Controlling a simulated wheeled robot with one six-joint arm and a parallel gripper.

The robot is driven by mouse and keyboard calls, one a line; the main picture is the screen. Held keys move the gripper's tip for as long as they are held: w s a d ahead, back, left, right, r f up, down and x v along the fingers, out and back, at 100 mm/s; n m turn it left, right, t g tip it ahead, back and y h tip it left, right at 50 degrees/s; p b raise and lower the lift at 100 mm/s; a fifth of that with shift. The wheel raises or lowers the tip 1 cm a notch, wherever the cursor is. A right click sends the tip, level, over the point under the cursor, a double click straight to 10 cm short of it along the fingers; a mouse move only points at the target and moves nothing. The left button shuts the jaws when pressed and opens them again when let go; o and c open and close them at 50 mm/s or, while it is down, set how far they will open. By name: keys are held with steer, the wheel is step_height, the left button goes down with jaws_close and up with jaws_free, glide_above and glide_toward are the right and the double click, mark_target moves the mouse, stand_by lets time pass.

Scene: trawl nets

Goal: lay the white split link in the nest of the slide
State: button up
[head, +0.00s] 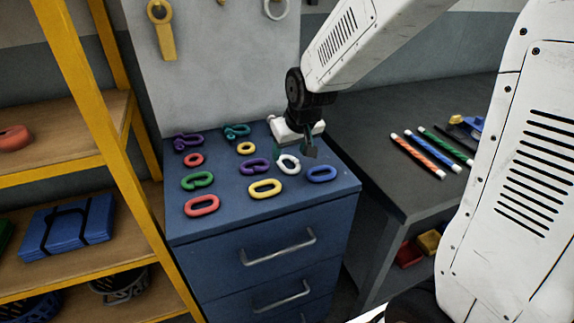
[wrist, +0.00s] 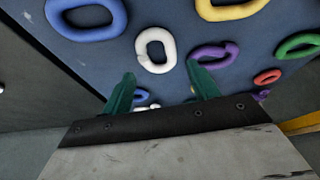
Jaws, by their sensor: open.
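The white split link (head: 288,164) lies flat on the blue cabinet top, near its right side. It shows in the wrist view (wrist: 140,49) just beyond my fingertips, apart from them. My gripper (head: 297,150) is over the cabinet, close to the link, on its far side in the head view. Its two teal fingers stand apart in the wrist view (wrist: 160,73), with nothing held between them. I cannot surely make out the slide or its nest. A small blue and yellow item (head: 467,125) stands on the dark bench, partly hidden by my arm.
On the cabinet top (head: 225,222), a blue link (head: 321,174), a yellow link (head: 265,188) and a purple link (head: 255,166) lie around the white one. Several other coloured links lie to the left. The bench (head: 370,125) holds striped rods (head: 447,145); its near left part is clear.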

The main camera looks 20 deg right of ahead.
mark_target(286, 163)
steer(key=x, duration=0.3)
steer(key=shift+w+f, duration=0.2)
steer(key=shift+f, duration=0.15)
steer(key=c, duration=1)
steer(key=shift+r, duration=0.1)
